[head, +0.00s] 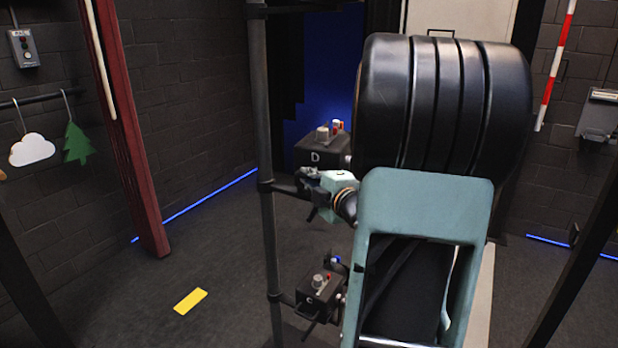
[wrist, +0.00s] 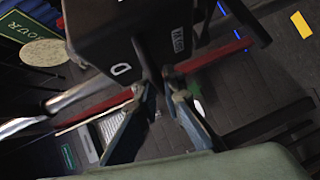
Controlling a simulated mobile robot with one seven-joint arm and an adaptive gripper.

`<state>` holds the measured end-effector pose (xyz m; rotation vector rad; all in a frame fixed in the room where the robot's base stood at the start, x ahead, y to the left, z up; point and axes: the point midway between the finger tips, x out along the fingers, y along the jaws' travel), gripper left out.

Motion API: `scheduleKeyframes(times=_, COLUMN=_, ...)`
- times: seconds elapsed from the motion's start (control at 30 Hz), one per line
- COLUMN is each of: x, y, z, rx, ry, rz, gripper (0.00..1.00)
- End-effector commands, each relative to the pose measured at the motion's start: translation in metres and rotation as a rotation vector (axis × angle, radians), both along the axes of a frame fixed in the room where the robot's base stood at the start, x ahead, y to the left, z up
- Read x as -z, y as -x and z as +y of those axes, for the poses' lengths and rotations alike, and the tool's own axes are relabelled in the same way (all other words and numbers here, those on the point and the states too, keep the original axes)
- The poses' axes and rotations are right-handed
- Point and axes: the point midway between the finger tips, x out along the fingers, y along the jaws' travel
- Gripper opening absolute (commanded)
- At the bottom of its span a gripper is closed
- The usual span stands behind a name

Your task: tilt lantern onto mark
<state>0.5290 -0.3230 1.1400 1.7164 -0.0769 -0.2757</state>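A black box lantern marked D (head: 322,153) is on the upright dark pole, with small knobs on its top. It fills the upper middle of the wrist view (wrist: 125,45). A second lantern marked C (head: 317,288) sits lower on the pole, with a handle below it. A yellow mark (head: 190,301) lies on the floor at the left; it also shows in the wrist view (wrist: 301,25). My gripper (head: 311,181) is at the D lantern's underside. In the wrist view its fingertips (wrist: 160,88) flank a dark part there; I cannot tell whether they grip it.
The dark pole (head: 263,120) stands beside my arm. A dark red post (head: 130,150) is at the left. A cloud (head: 32,150) and a green tree (head: 77,144) hang on the left wall. The floor around the yellow mark is clear.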

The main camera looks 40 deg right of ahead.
Motion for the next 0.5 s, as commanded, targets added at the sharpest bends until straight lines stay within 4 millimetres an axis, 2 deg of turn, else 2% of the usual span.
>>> scheduleKeyframes(times=0.5, x=-0.0040, y=-0.0006, z=0.0007, rx=-0.002, ry=0.004, rz=-0.001, gripper=0.00)
